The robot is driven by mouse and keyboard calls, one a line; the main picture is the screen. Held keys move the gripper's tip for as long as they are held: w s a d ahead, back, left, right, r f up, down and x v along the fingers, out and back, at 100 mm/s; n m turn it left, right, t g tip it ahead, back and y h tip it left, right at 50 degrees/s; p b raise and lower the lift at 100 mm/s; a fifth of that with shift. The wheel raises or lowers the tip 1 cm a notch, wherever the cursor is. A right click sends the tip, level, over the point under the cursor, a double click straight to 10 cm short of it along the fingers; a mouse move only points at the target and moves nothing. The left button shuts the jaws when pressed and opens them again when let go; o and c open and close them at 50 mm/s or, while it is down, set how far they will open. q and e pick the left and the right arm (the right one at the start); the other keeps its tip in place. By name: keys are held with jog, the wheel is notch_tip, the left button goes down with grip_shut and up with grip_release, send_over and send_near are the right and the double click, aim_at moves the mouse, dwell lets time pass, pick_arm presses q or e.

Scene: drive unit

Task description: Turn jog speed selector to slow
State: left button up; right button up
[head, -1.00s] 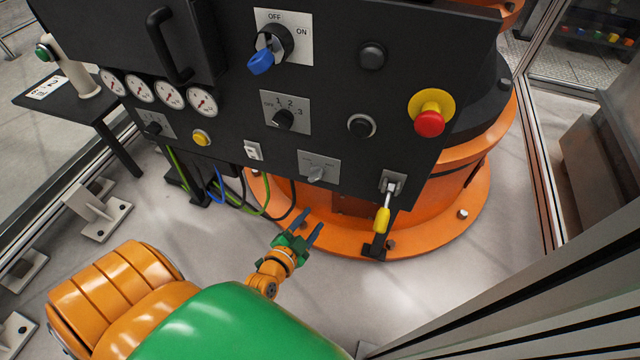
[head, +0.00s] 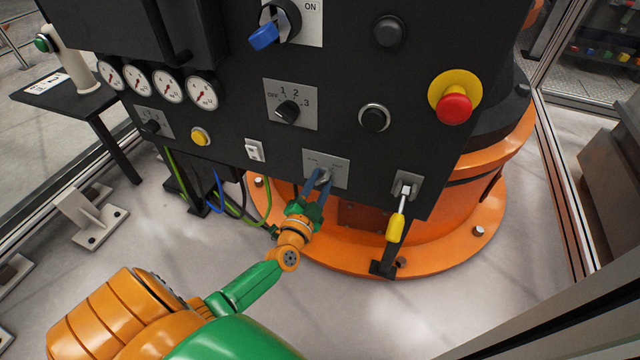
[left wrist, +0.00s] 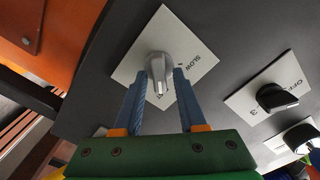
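The jog speed selector is a light grey knob (left wrist: 157,66) on a square pale plate (left wrist: 192,58) with "SLOW" readable along one edge. In the head view the plate (head: 340,165) sits low on the black panel, with the knob partly hidden by my fingers. My left gripper (head: 323,177) reaches up to it from below. Its two blue fingers are open, one on each side of the knob in the left wrist view, with visible gaps. I cannot tell whether either finger touches it. The knob's other labels are partly hidden. My right gripper is not in view.
A yellow-handled lever (head: 397,222) hangs right of the selector. A white rocker switch (head: 254,150) lies left of it. A numbered black selector (head: 287,111) is above, and a red emergency button (head: 454,108) is at upper right. Cables hang below the panel.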

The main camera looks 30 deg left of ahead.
pick_arm(q)
grip_shut()
jog(key=shift+n, duration=0.3)
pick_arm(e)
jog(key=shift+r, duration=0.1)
pick_arm(q)
jog(key=n+p, duration=0.1)
jog(key=n, duration=0.2)
jog(key=shift+n, duration=0.4)
jog(key=n, duration=0.2)
jog(key=shift+a+n, duration=0.1)
jog(key=shift+n, duration=0.3)
jog(key=n, duration=0.4)
jog(key=shift+a, duration=0.1)
jog(key=n, duration=0.4)
jog(key=shift+s+f, duration=0.1)
jog(key=shift+a+n, duration=0.1)
jog(key=shift+n, duration=1)
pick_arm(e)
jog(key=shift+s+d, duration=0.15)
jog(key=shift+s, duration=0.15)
pick_arm(q)
jog(key=shift+n+b, duration=0.3)
